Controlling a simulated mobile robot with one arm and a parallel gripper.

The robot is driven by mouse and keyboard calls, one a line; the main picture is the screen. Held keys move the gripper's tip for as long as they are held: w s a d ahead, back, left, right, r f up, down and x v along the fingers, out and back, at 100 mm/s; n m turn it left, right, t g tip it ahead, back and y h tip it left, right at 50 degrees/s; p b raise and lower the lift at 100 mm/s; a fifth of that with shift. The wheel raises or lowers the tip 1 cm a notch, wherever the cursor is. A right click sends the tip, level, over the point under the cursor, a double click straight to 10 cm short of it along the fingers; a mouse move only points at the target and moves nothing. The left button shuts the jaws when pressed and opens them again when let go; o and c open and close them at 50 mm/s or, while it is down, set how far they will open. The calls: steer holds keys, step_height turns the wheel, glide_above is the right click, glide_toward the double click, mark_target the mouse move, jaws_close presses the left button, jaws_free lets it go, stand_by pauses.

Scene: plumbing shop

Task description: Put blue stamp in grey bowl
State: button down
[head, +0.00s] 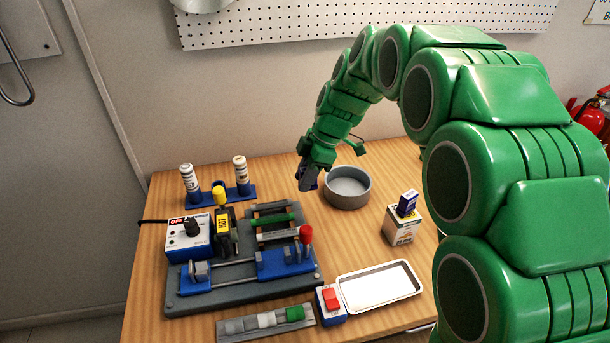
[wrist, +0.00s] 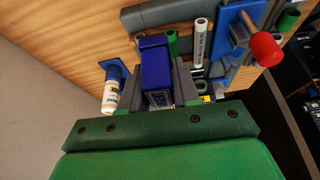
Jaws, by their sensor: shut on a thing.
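My gripper (head: 306,174) is shut on a blue block-shaped thing, which looks like the blue stamp (head: 311,183). In the wrist view the blue stamp (wrist: 155,62) sits between the two grey fingers of my gripper (wrist: 158,82). The grey bowl (head: 347,201) stands upright on the wooden table, just right of the gripper in the head view, and looks empty. The held stamp appears above the table, left of the bowl's rim. The bowl does not show in the wrist view.
A small dark blue item (head: 407,203) stands on a white box (head: 401,228) at the right. A grey fixture with blue clamps (head: 285,262) fills the table's left. A white tray (head: 380,287) and a red switch (head: 331,301) are at the front. Two bottles stand in a blue rack (head: 217,195).

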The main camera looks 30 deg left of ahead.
steer(key=w+d+r, duration=0.1)
steer(key=w, duration=0.8)
glide_above(345, 192)
steer(key=shift+s+f, duration=0.1)
steer(key=shift+f, duration=5.1)
steer(key=c, duration=0.8)
jaws_free()
steer(key=shift+o, duration=0.2)
steer(key=shift+r, duration=0.15)
